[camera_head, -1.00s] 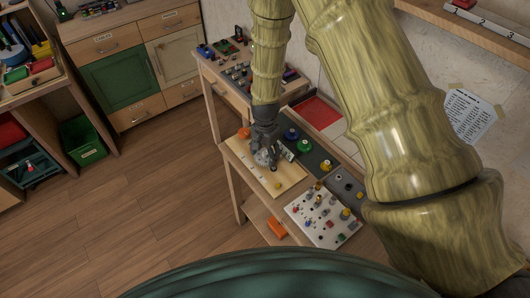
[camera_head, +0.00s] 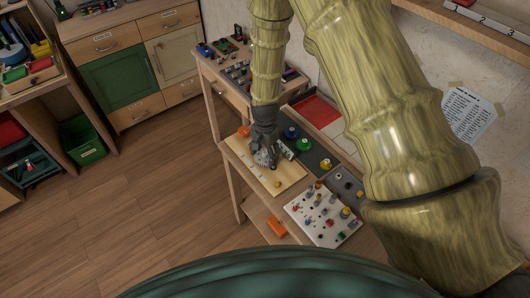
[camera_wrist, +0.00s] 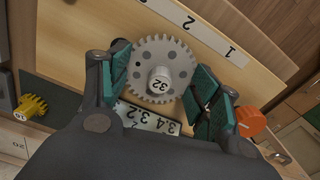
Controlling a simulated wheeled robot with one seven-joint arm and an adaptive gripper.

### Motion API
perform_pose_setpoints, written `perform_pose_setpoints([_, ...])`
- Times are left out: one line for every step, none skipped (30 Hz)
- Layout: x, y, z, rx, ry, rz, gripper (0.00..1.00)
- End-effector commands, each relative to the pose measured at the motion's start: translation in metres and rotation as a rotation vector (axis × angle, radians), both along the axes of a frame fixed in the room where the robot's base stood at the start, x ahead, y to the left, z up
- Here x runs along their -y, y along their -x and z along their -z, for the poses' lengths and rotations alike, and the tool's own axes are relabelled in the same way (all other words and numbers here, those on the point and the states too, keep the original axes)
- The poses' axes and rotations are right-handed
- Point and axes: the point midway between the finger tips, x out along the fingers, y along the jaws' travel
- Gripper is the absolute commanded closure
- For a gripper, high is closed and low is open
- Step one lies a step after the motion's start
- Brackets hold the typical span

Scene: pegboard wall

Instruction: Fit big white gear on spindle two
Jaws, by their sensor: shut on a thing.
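The big white gear, pale grey in the light, shows in the wrist view (camera_wrist: 147,82) with a round hub marked 32. It lies between the teal pads of my gripper (camera_wrist: 163,92), which is shut on its rim. In the head view my gripper (camera_head: 263,153) is over the wooden board (camera_head: 290,180), with the gear (camera_head: 262,159) partly seen beneath it. A white strip (camera_wrist: 205,31) on the board carries the numbers 1 and 2. Spindle two cannot be made out. Whether the gear touches the board is unclear.
A label plate (camera_wrist: 150,119) lies below the gear. A yellow gear (camera_wrist: 31,106) is on the dark mat, with green (camera_head: 305,146) and blue (camera_head: 291,134) gears beyond. A white pegged panel (camera_head: 320,237) is in front.

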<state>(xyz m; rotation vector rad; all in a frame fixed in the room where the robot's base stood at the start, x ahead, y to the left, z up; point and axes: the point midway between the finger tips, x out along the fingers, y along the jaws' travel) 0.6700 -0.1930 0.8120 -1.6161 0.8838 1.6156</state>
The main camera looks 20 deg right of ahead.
Motion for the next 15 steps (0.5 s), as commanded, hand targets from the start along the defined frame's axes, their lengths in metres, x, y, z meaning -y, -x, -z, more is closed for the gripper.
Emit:
perform_pose_setpoints([-0.0001, 0.0003, 0.002, -0.001, 0.001, 0.0, 0.54])
perform_pose_setpoints([-0.0003, 0.0003, 0.0025, -0.001, 0.001, 0.0, 0.54])
perform_pose_setpoints([-0.0003, 0.0003, 0.003, -0.001, 0.0, 0.0, 0.54])
perform_pose_setpoints([-0.0004, 0.0004, 0.0032, -0.001, 0.0, 0.0, 0.54])
perform_pose_setpoints([-0.0004, 0.0004, 0.0034, -0.001, 0.0, 0.0, 0.54])
perform_pose_setpoints([-0.0004, 0.0004, 0.0035, -0.001, 0.0, 0.0, 0.54])
perform_pose_setpoints([-0.0004, 0.0004, 0.0036, -0.001, 0.0, 0.0, 0.54])
perform_pose_setpoints([-0.0004, 0.0004, 0.0036, -0.001, 0.0, 0.0, 0.54])
perform_pose_setpoints([-0.0005, 0.0005, 0.0037, -0.001, 0.0, 0.0, 0.54])
perform_pose_setpoints([-0.0005, 0.0005, 0.0038, -0.001, 0.0, 0.0, 0.54])
perform_pose_setpoints([-0.0005, 0.0005, 0.0038, -0.001, 0.0, 0.0, 0.54])
perform_pose_setpoints([-0.0005, 0.0007, 0.0039, -0.001, 0.0, 0.0, 0.54])
perform_pose_setpoints([-0.0005, 0.0007, 0.004, -0.001, 0.0, 0.0, 0.54])
perform_pose_setpoints([-0.0006, 0.0007, 0.0041, -0.001, 0.0, 0.0, 0.54])
perform_pose_setpoints([-0.0006, 0.0007, 0.0041, -0.001, 0.0, 0.0, 0.3])
